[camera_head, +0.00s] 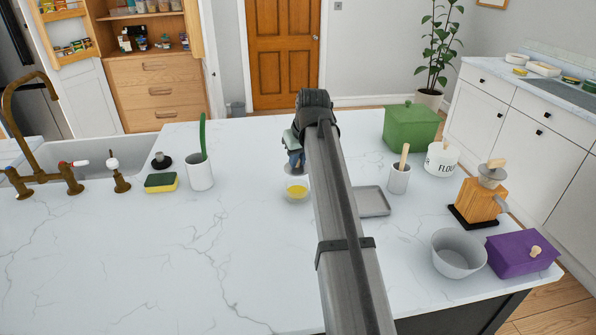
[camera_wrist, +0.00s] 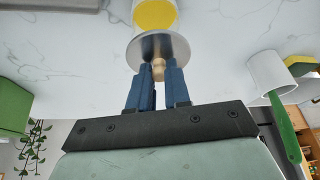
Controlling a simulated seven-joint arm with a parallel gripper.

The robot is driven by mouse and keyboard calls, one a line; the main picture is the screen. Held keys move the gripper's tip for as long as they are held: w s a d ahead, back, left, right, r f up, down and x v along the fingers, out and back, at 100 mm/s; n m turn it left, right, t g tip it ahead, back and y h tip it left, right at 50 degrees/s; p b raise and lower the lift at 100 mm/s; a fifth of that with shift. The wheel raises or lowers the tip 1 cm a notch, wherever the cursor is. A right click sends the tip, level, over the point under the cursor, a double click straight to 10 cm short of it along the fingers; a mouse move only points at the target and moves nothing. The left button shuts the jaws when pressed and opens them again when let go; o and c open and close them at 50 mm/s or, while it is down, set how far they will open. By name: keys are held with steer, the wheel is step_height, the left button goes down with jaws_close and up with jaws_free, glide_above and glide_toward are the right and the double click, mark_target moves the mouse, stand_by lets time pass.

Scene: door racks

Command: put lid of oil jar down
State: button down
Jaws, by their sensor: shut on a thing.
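My gripper (camera_head: 297,163) has blue fingers and hangs over the counter, tip downward. In the wrist view my gripper (camera_wrist: 158,75) is shut on the wooden knob of a round grey metal lid (camera_wrist: 147,47). The lid's edge also shows in the head view (camera_head: 291,170), just under the fingers. The oil jar (camera_head: 297,191), a small open vessel with yellow oil, stands on the counter just in front of the lid. In the wrist view the lid partly covers the jar (camera_wrist: 154,14). I cannot tell how high the lid is above the counter.
The marble counter (camera_head: 230,245) is clear to the left. A white cup (camera_head: 200,176) with a green utensil and a sponge (camera_head: 161,183) stand left. A grey tray (camera_head: 373,201), white cup (camera_head: 398,181) and green box (camera_head: 410,127) are right.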

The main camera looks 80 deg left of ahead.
steer(key=r, duration=0.2)
steer(key=s+r, duration=0.1)
steer(key=shift+d+r, duration=0.2)
steer(key=shift+r, duration=0.15)
steer(key=s+d+f, duration=0.2)
steer(key=d+f, duration=0.1)
steer(key=d, duration=0.9)
steer(key=shift+w+f, duration=0.15)
steer(key=shift+f, duration=2.45)
steer(key=shift+w+f, duration=0.15)
steer(key=shift+f, duration=2.4)
steer(key=shift+f, duration=0.15)
steer(key=c, duration=1.1)
jaws_free()
steer(key=v, duration=1.2)
steer(key=shift+r, duration=0.2)
